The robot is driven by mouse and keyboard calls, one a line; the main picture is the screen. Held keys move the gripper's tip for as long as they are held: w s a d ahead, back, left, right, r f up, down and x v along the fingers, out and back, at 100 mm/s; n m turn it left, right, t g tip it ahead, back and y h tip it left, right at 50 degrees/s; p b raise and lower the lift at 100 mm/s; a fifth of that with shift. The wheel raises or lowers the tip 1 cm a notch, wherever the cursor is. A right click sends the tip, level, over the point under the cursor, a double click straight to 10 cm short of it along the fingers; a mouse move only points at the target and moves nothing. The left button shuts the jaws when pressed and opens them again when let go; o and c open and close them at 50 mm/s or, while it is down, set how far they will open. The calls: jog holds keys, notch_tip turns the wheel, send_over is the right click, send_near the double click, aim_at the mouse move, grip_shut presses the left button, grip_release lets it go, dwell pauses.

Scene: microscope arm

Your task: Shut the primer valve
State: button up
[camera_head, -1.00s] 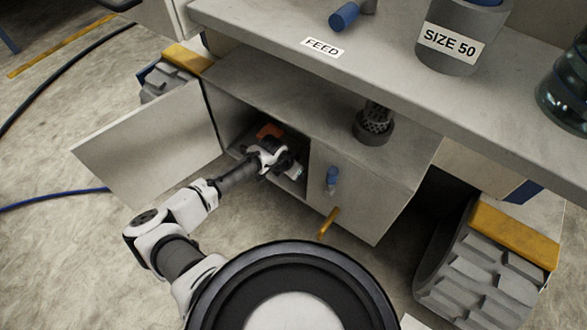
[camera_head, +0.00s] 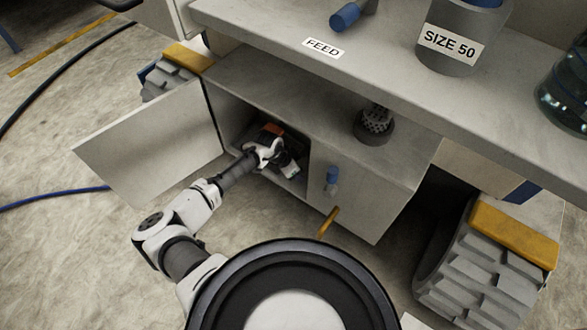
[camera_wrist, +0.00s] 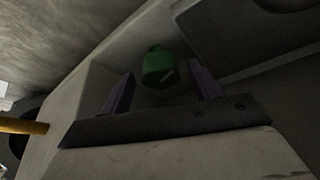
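A green knob-like part (camera_wrist: 158,68) sits inside the open compartment in the wrist view; no label marks it as the primer valve. My gripper (camera_wrist: 162,82) has its two dark fingers apart, one on each side of the green part as seen from the wrist. I cannot tell whether either finger touches it. In the head view my gripper (camera_head: 290,170) is inside the low cabinet, and the green part is hidden there. A blue-topped fitting (camera_head: 332,178) is on the cabinet's closed front, to the right of my gripper.
The cabinet door (camera_head: 150,143) stands open on the left. A yellow handle (camera_head: 328,222) sticks out from the cabinet's lower front; a yellow bar also shows in the wrist view (camera_wrist: 22,126). A shelf edge marked FEED (camera_head: 323,48) overhangs above. A perforated dark part (camera_head: 375,125) stands on the cabinet top.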

jog(key=shift+n, duration=0.3)
